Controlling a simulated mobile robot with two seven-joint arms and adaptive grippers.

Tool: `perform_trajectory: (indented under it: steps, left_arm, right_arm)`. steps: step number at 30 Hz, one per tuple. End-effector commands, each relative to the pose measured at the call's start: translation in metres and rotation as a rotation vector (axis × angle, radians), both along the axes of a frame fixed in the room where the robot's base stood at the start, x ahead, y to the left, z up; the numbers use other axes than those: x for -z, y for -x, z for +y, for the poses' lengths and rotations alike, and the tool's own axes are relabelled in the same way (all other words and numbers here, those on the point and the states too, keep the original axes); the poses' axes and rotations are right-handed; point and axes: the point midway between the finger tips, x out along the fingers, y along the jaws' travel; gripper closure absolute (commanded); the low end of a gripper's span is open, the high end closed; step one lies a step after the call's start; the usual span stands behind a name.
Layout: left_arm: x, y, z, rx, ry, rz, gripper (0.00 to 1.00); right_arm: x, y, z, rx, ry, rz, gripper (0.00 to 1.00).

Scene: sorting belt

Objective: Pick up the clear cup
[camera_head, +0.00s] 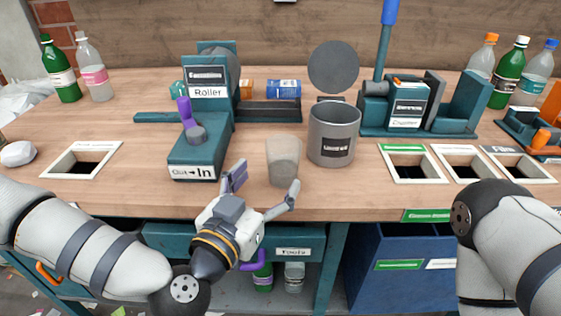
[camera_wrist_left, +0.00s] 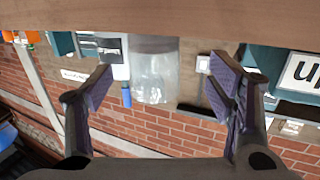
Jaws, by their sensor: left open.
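The clear cup (camera_head: 283,160) stands upright on the table near its front edge, just left of a grey metal canister (camera_head: 333,135). My left gripper (camera_head: 266,184) is open and empty in front of the cup, with its fingers pointing toward it. In the left wrist view the cup (camera_wrist_left: 153,72) appears upside down, between and beyond the spread fingers (camera_wrist_left: 160,88). The fingers do not appear to touch it. My right arm shows at the right edge of the head view, but its gripper is out of sight.
A teal roller machine (camera_head: 205,150) stands left of the cup. A teal crusher machine (camera_head: 410,110) stands behind and to the right. Framed openings (camera_head: 408,165) lie at the right, another (camera_head: 82,160) at the left. Bottles (camera_head: 60,70) stand at both back corners.

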Motion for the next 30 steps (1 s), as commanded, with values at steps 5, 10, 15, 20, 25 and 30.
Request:
perform_trajectory:
  steps: [5, 10, 15, 20, 25, 30]
  left_arm:
    - [0.006, -0.021, -0.012, 0.000, 0.000, 0.005, 0.25]
    - [0.010, -0.047, -0.029, 0.001, 0.000, 0.005, 0.25]
    - [0.008, -0.055, -0.032, 0.002, 0.000, 0.003, 0.25]
    - [0.007, -0.055, -0.032, 0.003, -0.001, 0.003, 0.34]
    - [0.007, -0.055, -0.032, 0.003, 0.000, 0.003, 0.73]
    - [0.007, -0.055, -0.032, 0.003, 0.000, 0.002, 0.80]
  right_arm:
    - [0.004, 0.003, 0.000, -0.001, -0.001, 0.010, 1.00]
    - [0.008, 0.007, 0.000, -0.001, 0.000, 0.022, 1.00]
    - [0.008, 0.007, 0.000, -0.001, 0.000, 0.023, 1.00]
    - [0.008, 0.006, 0.000, -0.002, -0.001, 0.022, 1.00]
    - [0.008, 0.006, 0.000, -0.002, -0.001, 0.022, 1.00]
    - [0.008, 0.006, 0.000, -0.002, -0.001, 0.022, 1.00]
